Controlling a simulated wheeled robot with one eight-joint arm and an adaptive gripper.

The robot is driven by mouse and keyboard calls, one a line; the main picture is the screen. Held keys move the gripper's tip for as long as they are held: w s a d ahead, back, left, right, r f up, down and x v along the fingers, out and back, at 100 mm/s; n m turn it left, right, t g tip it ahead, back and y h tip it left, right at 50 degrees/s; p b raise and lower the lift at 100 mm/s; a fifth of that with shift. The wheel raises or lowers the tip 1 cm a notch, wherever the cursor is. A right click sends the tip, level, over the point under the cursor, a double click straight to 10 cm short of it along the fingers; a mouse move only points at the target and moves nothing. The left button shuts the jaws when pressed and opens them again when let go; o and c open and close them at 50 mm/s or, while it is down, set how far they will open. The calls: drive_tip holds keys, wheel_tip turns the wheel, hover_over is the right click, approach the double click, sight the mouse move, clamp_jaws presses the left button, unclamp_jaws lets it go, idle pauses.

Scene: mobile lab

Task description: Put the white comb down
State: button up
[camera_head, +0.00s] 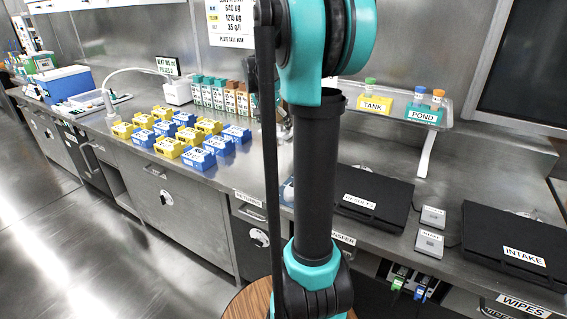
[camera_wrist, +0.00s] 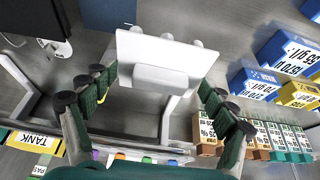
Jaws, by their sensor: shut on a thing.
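The white comb (camera_wrist: 150,50) is a flat white plate with a raised block and short rounded ends along its far edge. It shows in the wrist view between the two green fingers of my gripper (camera_wrist: 160,88), which is shut on it. The fingers flank the comb's left and right sides. In the head view my arm hides most of the gripper and I cannot make out the comb there. How high the comb is above the bench cannot be told.
Blue and yellow labelled blocks (camera_head: 183,137) stand in rows on the steel bench (camera_head: 185,180). Behind them is a row of labelled boxes (camera_head: 222,97). A shelf (camera_head: 450,125) holds TANK and POND racks at right. Dark cases (camera_head: 370,199) and INTAKE (camera_head: 515,240) occupy the right bench.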

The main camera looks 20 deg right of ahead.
wheel_tip(320, 180, down, 15)
drive_tip(key=shift+f, duration=0.1)
idle(0.3)
drive_tip(key=o, duration=1)
